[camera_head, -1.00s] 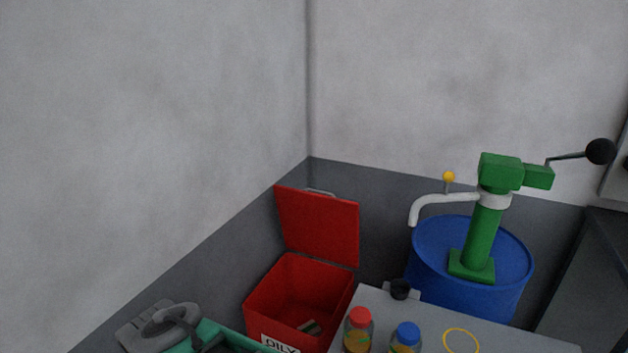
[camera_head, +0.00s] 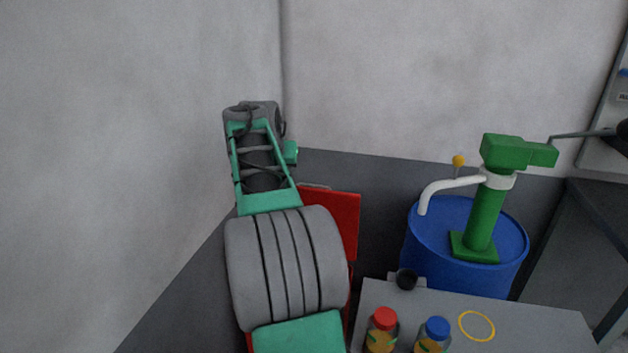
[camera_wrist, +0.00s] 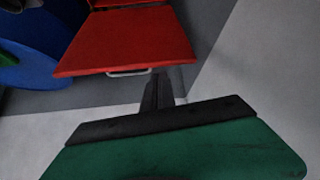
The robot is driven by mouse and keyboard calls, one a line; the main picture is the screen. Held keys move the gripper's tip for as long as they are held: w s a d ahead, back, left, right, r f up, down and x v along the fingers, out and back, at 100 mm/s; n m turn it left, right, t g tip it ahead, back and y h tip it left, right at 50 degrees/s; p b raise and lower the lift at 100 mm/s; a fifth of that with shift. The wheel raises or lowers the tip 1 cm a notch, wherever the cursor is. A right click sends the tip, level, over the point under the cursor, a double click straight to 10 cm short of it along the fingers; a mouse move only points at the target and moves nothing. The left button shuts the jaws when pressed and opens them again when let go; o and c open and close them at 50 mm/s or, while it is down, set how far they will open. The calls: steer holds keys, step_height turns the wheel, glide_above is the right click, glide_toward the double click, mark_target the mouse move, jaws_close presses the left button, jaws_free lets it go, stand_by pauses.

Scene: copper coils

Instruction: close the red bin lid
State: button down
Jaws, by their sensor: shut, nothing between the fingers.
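The red bin's lid (camera_head: 335,222) stands raised, tilted up at the back of the bin, partly behind my arm in the head view. The bin body is mostly hidden by my arm, with only slivers of red showing. In the wrist view the red lid (camera_wrist: 125,38) fills the upper middle, with a metal handle (camera_wrist: 128,72) on its near edge. My gripper (camera_wrist: 157,85) is shut and empty. Its dark fingers show just right of and below the handle, with no visible contact. The fingers cannot be made out in the head view.
A blue drum (camera_head: 425,240) with a green pump (camera_head: 487,215) stands to the right. A grey table (camera_head: 540,325) with a red-capped jar (camera_head: 381,330) and a blue-capped jar (camera_head: 432,335) is at the front right. Walls meet in a corner behind the bin.

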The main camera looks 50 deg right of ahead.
steer(key=s+d+r+m+h, duration=0.1)
steer(key=s+d+r+m, duration=0.15)
steer(key=d, duration=0.75)
steer(key=shift+g, duration=0.3)
steer(key=shift+w+d+f+b, duration=0.15)
steer(key=shift+d+f+b, duration=0.25)
steer(key=shift+f, duration=1.1)
steer(key=shift+w+d+f+b, duration=0.15)
steer(key=shift+f+b, duration=0.4)
steer(key=shift+f, duration=0.95)
steer(key=shift+w+d+f+b, duration=0.1)
steer(key=shift+d+f+b, duration=0.3)
steer(key=shift+f, duration=1.1)
steer(key=shift+a+f, duration=0.1)
